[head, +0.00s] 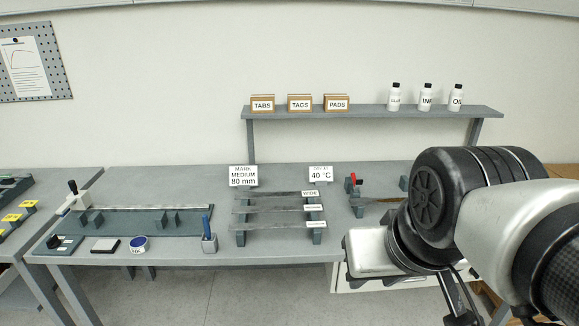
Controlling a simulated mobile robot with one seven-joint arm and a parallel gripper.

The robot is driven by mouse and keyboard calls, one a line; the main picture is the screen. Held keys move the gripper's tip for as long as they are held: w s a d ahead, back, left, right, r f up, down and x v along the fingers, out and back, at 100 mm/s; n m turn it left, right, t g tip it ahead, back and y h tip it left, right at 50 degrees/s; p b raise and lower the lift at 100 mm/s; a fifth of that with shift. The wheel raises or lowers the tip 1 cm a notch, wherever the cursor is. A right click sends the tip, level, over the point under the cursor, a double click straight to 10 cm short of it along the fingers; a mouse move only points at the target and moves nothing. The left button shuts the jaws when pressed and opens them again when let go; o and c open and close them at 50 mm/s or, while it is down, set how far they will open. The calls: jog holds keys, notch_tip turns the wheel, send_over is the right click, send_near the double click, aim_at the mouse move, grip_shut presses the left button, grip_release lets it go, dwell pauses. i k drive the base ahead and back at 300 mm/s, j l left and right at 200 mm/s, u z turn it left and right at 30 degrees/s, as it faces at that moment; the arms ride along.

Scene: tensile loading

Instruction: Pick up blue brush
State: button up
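The blue brush (206,228) stands upright in a small grey block holder (209,245) near the front edge of the grey bench. Its blue handle sticks up, and its lower end is hidden in the holder. My arm fills the right side of the head view, well to the right of the brush. The end of my arm is partly hidden and cut off at the lower edge, so my fingertips cannot be made out clearly. No contact with the brush shows.
A shelf (370,112) with labelled boxes and bottles stands behind. Signs stand on the bench.

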aim_at(207, 229)
jog(key=u, duration=1.05)
jog(key=i+j, duration=0.15)
jog(key=i, duration=0.3)
jog(key=i+j, duration=0.2)
jog(key=i, duration=0.2)
jog(key=i+j, duration=0.15)
jog(key=i, duration=0.3)
jog(key=i+j, duration=0.15)
jog(key=i, duration=0.3)
